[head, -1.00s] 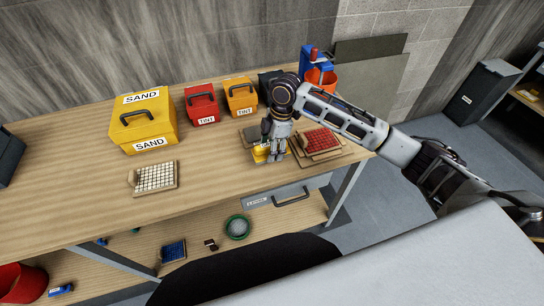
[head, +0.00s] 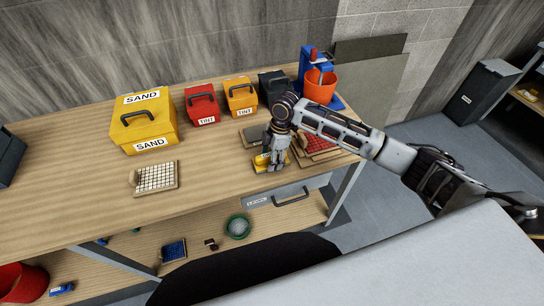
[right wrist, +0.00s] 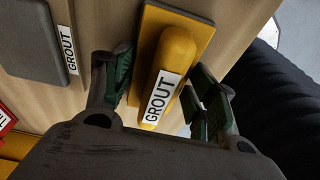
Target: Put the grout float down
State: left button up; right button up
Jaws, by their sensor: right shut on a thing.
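The grout float is yellow and shows at the front right of the bench in the head view (head: 260,162). In the right wrist view its yellow handle (right wrist: 172,55) bears a GROUT label. My right gripper (head: 271,165) is shut on the handle, a finger on each side. The float is close above or on the wood near the front edge; I cannot tell which. A dark grey pad (head: 254,137) lies just behind it; its GROUT label shows in the right wrist view (right wrist: 36,42). My left gripper is not in view.
The red mosaic panel (head: 320,142) lies right of the gripper, partly hidden by my arm. A white mosaic panel (head: 156,177) lies left. A yellow SAND box (head: 142,120), red (head: 201,103) and orange (head: 240,96) TINT boxes and an orange bucket (head: 320,86) stand behind.

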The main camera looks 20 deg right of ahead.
dwell(0.3)
jog(key=o, duration=1.4)
jog(key=shift+f, duration=0.1)
jog(key=shift+w+d+r+b, duration=0.1)
jog(key=shift+d+r+b, duration=0.2)
jog(key=shift+r, duration=1.7)
jog(key=shift+s+d+r+b, duration=0.1)
jog(key=shift+d+r, duration=0.35)
jog(key=shift+r, duration=1.6)
jog(key=shift+w+d+r+b, duration=0.1)
jog(key=shift+d+r+b, duration=0.2)
jog(key=shift+r, duration=1.7)
jog(key=shift+f, duration=0.1)
